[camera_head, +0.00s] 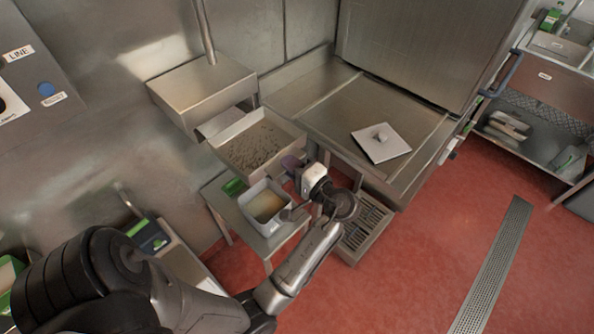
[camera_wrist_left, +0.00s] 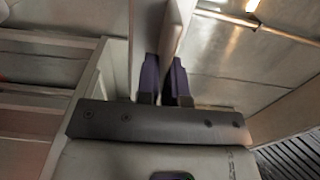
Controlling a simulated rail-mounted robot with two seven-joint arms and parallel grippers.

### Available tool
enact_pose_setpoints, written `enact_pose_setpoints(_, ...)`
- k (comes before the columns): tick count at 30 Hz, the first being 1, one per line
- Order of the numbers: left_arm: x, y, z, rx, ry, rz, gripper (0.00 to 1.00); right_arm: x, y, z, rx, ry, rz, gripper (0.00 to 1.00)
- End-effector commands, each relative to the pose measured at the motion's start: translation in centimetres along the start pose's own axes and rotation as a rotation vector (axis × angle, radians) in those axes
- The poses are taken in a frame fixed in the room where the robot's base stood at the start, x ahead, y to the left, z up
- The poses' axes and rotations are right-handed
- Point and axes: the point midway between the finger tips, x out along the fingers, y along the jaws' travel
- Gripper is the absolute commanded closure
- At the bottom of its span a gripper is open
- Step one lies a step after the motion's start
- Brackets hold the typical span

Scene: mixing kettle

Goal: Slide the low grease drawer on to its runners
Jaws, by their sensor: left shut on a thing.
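The drawer (camera_head: 294,130) is a pale metal tray with grey, crumbly residue across its floor. It shows in the head view at the front of a metal housing (camera_head: 197,88) on the wall, tilted in the picture. Its far end meets the housing; whether it sits on runners is hidden. My left gripper (camera_head: 292,163) is at the drawer's near right corner. In the left wrist view its dark purple fingers (camera_wrist_left: 165,82) are shut on a thin, light upright edge (camera_wrist_left: 172,35), seemingly part of the drawer. My right gripper is not in view.
A white container (camera_head: 250,197) with yellowish contents stands on a small metal table (camera_head: 219,202) just below the drawer. A steel counter (camera_head: 350,108) to the right bears a square lid (camera_head: 372,148) with a knob. A slatted floor grate (camera_head: 367,222) lies beneath.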

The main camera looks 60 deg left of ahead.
Motion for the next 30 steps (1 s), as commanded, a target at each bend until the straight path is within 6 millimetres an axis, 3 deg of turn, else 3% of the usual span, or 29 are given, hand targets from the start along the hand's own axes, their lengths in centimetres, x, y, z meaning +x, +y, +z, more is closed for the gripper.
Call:
enact_pose_setpoints(6,2.5,-0.1,0.0,-0.002,-0.001,-0.003,1.0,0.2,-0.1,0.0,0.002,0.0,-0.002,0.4)
enact_pose_setpoints(30,2.8,-0.2,0.0,-0.001,0.002,-0.001,1.0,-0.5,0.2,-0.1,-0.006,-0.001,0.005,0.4)
